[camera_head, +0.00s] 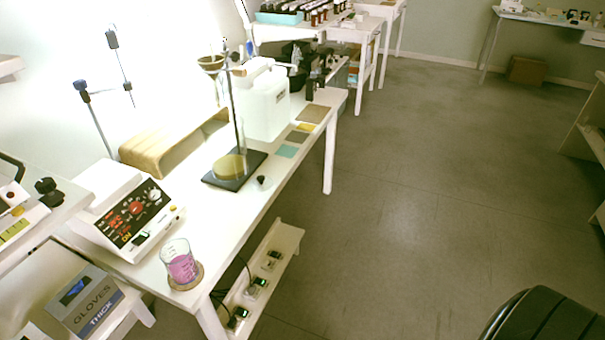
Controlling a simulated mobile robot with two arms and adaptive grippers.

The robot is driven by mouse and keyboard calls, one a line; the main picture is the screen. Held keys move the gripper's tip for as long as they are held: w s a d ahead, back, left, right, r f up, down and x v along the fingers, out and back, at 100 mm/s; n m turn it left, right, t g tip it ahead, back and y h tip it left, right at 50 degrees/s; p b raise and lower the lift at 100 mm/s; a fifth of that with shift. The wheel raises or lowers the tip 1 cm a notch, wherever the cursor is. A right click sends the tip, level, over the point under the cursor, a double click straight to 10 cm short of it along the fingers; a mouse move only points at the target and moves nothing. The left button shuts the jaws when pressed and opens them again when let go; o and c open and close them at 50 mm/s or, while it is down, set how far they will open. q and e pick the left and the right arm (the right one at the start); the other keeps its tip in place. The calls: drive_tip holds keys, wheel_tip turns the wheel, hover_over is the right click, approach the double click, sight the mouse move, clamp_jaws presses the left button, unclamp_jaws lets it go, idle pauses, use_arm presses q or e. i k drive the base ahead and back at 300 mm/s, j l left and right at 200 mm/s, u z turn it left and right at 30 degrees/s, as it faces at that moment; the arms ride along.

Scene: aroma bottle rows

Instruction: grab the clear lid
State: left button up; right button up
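A small pale round piece with a black knob (262,182) lies on the white bench (236,208) near its front edge, just right of a dark stand base. It may be the clear lid, but it is too small to be sure. No other lid can be made out. Neither of my grippers is in view.
The stand (222,180) has a tall rod. Left are a control-panel device (138,215) and a beaker of pink liquid (181,262) on a round coaster. A white canister (265,100) stands behind. A lower shelf (283,243) holds small devices.

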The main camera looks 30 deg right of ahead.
sight(262, 183)
drive_tip(key=z, duration=0.7)
